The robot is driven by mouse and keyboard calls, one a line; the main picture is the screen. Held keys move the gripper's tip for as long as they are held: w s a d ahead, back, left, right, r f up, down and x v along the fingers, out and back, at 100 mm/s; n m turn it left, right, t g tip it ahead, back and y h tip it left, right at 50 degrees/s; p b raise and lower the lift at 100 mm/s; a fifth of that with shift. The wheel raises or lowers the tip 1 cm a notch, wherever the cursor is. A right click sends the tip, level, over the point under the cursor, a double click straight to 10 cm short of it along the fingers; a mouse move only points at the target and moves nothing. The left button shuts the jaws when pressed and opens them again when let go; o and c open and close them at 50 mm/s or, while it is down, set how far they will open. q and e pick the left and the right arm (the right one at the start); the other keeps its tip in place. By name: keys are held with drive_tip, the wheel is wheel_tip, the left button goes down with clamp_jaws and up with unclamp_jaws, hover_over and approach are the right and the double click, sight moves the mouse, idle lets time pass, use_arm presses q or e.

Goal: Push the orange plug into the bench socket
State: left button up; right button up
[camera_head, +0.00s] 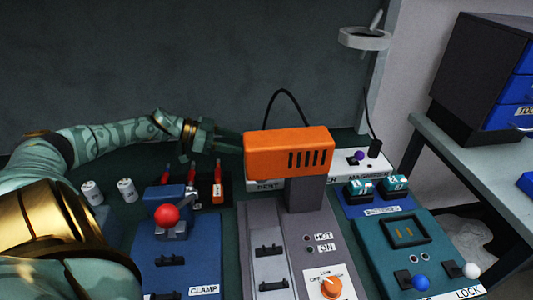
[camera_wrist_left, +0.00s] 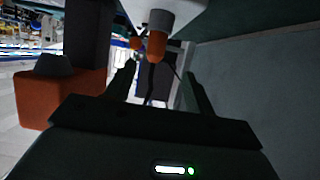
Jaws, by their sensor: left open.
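My left gripper (camera_head: 232,141) reaches in from the left, beside and partly behind the orange housing (camera_head: 288,150). In the left wrist view the open fingers (camera_wrist_left: 159,75) stand on either side of the orange plug (camera_wrist_left: 156,46). The plug has a grey end, and a dark cord seems to run from it. I cannot tell whether the fingers touch it. The housing hides the plug in the head view. The white socket strip (camera_head: 336,171) runs behind the housing, its middle hidden. A pale surface near the plug's grey end is cut off in the wrist view. My right gripper is not in view.
A black cord (camera_head: 290,93) loops above the housing. A red-knobbed clamp (camera_head: 167,214), red-handled tools (camera_head: 217,180) and two small canisters (camera_head: 126,189) stand near my left arm. A magnifier (camera_head: 364,39) rises at the back right. A teal lock fixture (camera_head: 422,250) lies front right.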

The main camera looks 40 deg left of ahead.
use_arm(q)
drive_tip(key=b+x, duration=0.1)
drive_tip(key=x, duration=0.3)
drive_tip(key=shift+w+f, duration=0.2)
drive_tip(key=b+x, duration=0.1)
drive_tip(key=x, duration=0.1)
drive_tip(key=b+x, duration=0.1)
drive_tip(key=x, duration=0.2)
drive_tip(key=shift+d+r+b, duration=0.1)
drive_tip(key=shift+d+b, duration=0.3)
drive_tip(key=shift+d, duration=0.15)
drive_tip(key=shift+r, duration=0.1)
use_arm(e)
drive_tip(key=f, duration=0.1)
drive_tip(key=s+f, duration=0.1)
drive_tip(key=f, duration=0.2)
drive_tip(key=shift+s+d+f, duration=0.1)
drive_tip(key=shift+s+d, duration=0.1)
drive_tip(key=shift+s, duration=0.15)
use_arm(q)
drive_tip(key=c, duration=1.1)
